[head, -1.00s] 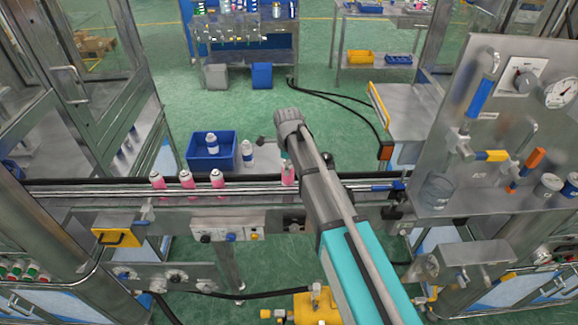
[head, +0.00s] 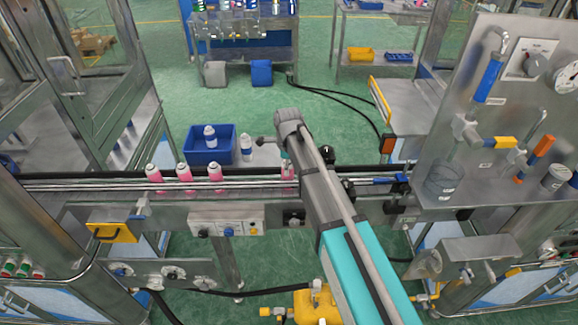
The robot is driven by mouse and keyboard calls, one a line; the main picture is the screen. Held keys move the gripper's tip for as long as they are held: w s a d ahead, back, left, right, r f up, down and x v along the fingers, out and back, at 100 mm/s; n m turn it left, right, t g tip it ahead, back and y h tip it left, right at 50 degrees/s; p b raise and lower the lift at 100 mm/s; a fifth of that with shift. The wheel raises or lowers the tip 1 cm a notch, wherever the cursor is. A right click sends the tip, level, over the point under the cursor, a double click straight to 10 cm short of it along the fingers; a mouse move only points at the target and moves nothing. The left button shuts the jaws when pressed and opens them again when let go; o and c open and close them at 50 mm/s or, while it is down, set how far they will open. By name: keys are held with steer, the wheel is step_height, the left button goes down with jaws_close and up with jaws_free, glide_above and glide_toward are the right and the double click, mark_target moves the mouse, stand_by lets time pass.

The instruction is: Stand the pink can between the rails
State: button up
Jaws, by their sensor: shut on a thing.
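A pink can (head: 287,171) with a pale top stands upright at the conveyor, just left of my arm. My gripper (head: 286,157) is at its upper part, shut on it and largely hidden by my arm. The can's lower end is at the level of the rails (head: 250,185), but I cannot tell whether it touches the belt. Three more pink cans with white tops stand in a spaced row to the left: the left one (head: 153,175), the middle one (head: 184,174) and the right one (head: 215,174).
Behind the conveyor, a blue bin (head: 196,152) holds a blue-and-white can (head: 210,136). A similar can (head: 246,148) stands beside the bin. A steel panel (head: 530,95) with valves and gauges rises at the right. The conveyor between the right-hand row can and my held can is clear.

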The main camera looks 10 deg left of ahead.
steer(key=shift+f+b, duration=0.5)
stand_by(1.4)
steer(key=o, duration=1.2)
steer(key=shift+r, duration=0.1)
